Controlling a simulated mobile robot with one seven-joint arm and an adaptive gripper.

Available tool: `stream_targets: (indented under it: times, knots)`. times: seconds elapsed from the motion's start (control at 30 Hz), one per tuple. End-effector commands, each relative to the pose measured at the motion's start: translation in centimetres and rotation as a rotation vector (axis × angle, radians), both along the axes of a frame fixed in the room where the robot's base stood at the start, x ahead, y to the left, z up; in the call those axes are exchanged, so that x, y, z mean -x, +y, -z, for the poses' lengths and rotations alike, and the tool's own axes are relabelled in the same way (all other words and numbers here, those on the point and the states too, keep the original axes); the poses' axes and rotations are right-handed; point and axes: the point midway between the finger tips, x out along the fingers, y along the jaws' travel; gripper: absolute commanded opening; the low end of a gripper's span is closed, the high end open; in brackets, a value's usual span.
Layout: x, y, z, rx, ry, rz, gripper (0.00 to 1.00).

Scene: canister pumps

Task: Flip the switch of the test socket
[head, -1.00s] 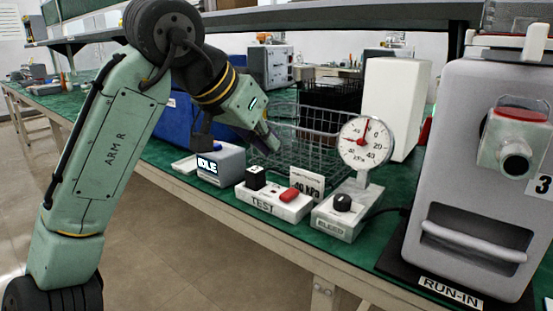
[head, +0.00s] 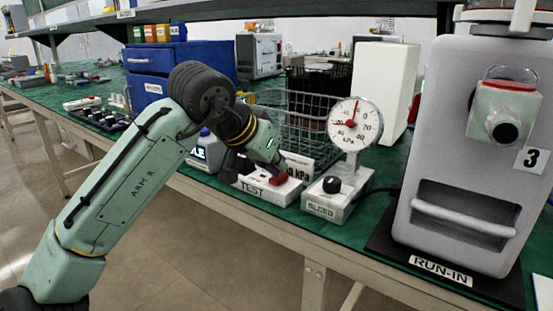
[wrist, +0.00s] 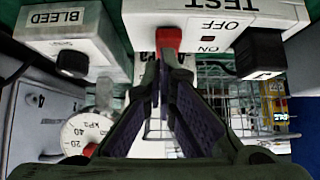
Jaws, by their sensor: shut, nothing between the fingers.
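The test socket (head: 264,191) is a white box labelled TEST near the bench's front edge. Its red rocker switch (head: 279,179) is on the right end of its top. In the wrist view the switch (wrist: 168,40) appears upside down, beside ON and OFF lettering and a small dark red light (wrist: 208,38). A black plug (wrist: 258,52) sits in the socket. My gripper (head: 276,164) is shut and empty, its fingertips right at the switch. In the wrist view the fingertips (wrist: 166,58) overlap the switch's near end; I cannot tell whether they touch.
The bleed box (head: 326,203) with its black knob and dial gauge (head: 354,124) stands close right of the socket. A card marked kPa (head: 298,167) and wire basket (head: 300,125) are behind. The grey RUN-IN unit (head: 465,150) stands farther right.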

Motion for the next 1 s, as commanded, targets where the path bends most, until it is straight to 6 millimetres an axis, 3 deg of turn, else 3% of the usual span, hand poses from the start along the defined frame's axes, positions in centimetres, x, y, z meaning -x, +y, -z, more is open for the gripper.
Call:
stream_targets:
  times: [0.37, 1.0]
  knots:
    - [0.3, 0.1, 1.3, 0.05, -0.061, 0.005, 0.0]
    - [-0.9, -0.7, 0.1, 0.044, -0.058, 0.003, 0.0]
